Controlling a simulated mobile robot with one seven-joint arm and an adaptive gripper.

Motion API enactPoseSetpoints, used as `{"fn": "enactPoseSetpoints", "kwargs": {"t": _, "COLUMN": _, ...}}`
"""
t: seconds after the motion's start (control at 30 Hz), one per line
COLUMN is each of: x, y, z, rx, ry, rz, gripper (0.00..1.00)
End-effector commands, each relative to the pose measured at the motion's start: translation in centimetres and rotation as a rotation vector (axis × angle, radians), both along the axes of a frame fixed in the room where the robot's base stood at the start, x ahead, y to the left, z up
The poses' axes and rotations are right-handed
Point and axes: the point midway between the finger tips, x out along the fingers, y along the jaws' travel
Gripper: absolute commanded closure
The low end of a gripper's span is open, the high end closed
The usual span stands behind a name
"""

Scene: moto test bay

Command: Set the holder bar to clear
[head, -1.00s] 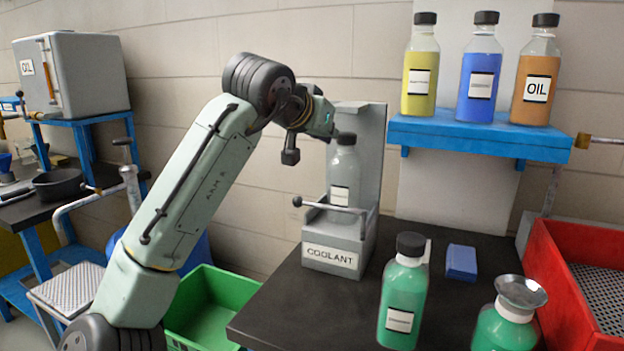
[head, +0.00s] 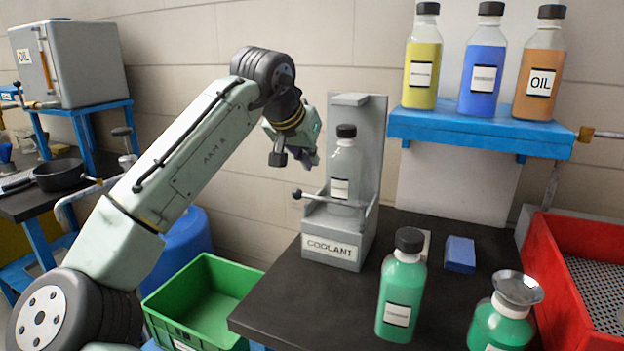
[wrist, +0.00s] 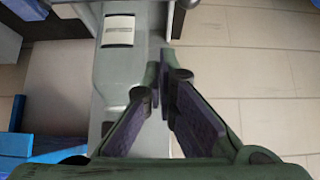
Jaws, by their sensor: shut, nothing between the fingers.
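The grey holder (head: 372,135) labelled COOLANT stands at the back of the dark bench with a clear, black-capped bottle (head: 345,160) upright in it. The holder bar (head: 328,202), a thin rod with a dark ball knob (head: 297,194) at its left end, runs across the front of the bottle's lower part. My gripper (head: 307,162) is shut and empty, to the left of the bottle and above the knob, apart from the bar. In the wrist view my fingers (wrist: 162,82) are beside the bottle (wrist: 118,65); a dark knob (wrist: 188,4) shows at the top edge.
A green bottle (head: 402,290), a blue block (head: 461,255) and a funnel-topped bottle (head: 505,320) stand on the bench (head: 300,310). A blue shelf (head: 480,131) with bottles is at right, above a red bin (head: 565,290). A green crate (head: 205,300) sits left of the bench.

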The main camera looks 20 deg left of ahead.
Motion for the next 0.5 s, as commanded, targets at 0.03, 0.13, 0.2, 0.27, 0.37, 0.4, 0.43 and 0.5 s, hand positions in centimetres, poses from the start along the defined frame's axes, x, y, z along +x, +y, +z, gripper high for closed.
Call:
{"fn": "enactPoseSetpoints", "kwargs": {"t": 0.03, "x": 0.7, "y": 0.0, "z": -0.6, "rx": 0.001, "ry": 0.003, "rz": 0.001, "gripper": 1.0}}
{"fn": "enactPoseSetpoints", "kwargs": {"t": 0.13, "x": 2.2, "y": 0.0, "z": -2.1, "rx": 0.001, "ry": 0.003, "rz": -0.001, "gripper": 1.0}}
{"fn": "enactPoseSetpoints", "kwargs": {"t": 0.2, "x": 3.2, "y": 0.0, "z": -3.3, "rx": 0.001, "ry": 0.003, "rz": -0.001, "gripper": 1.0}}
{"fn": "enactPoseSetpoints", "kwargs": {"t": 0.27, "x": 4.1, "y": 0.0, "z": -4.2, "rx": 0.001, "ry": 0.003, "rz": 0.0, "gripper": 1.0}}
{"fn": "enactPoseSetpoints", "kwargs": {"t": 0.37, "x": 3.7, "y": 0.2, "z": -4.9, "rx": 0.005, "ry": -0.001, "rz": 0.002, "gripper": 1.0}}
{"fn": "enactPoseSetpoints", "kwargs": {"t": 0.4, "x": 3.1, "y": 0.2, "z": -5.1, "rx": 0.006, "ry": 0.0, "rz": 0.001, "gripper": 1.0}}
{"fn": "enactPoseSetpoints", "kwargs": {"t": 0.43, "x": 2.7, "y": 0.2, "z": -5.2, "rx": 0.004, "ry": 0.0, "rz": 0.003, "gripper": 1.0}}
{"fn": "enactPoseSetpoints", "kwargs": {"t": 0.5, "x": 2.0, "y": 0.2, "z": -5.3, "rx": 0.004, "ry": -0.001, "rz": 0.003, "gripper": 1.0}}
